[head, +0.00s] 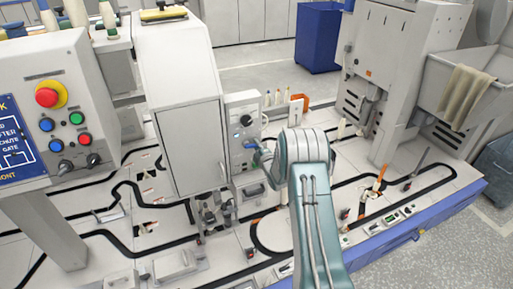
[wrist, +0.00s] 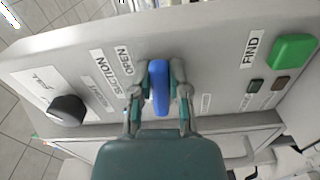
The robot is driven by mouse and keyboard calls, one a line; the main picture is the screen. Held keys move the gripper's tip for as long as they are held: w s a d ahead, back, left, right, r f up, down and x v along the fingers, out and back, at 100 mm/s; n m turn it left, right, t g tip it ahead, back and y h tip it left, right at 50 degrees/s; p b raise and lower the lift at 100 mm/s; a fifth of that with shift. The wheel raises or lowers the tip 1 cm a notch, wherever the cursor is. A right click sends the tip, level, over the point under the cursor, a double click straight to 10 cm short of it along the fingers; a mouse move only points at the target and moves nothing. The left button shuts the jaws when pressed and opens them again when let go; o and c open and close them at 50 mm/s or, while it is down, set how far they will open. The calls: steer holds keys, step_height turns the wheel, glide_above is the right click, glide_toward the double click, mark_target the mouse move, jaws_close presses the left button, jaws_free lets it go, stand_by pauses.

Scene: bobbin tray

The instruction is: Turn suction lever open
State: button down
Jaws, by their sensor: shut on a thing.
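The suction lever (wrist: 160,88) is a blue handle on a grey panel (wrist: 215,58), beside labels reading SUCTION and OPEN in the wrist view. My gripper (wrist: 161,95) is shut on the lever, with one finger on each side of it. The lever points roughly up and down in the wrist view. In the head view my gripper (head: 256,158) is at the front of the small control box (head: 243,110), and my arm hides part of the area behind it.
A black knob (wrist: 68,111) and a green FIND button (wrist: 294,51) flank the lever on the panel. A tall grey machine cabinet (head: 185,130) stands left of the control box. An orange holder (head: 299,103) and several bobbins stand behind my arm.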

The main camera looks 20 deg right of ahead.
steer(key=shift+a+n, duration=0.15)
steer(key=shift+n, duration=0.45)
steer(key=c, duration=0.6)
jaws_free()
steer(key=shift+r, duration=0.1)
steer(key=s, duration=1.2)
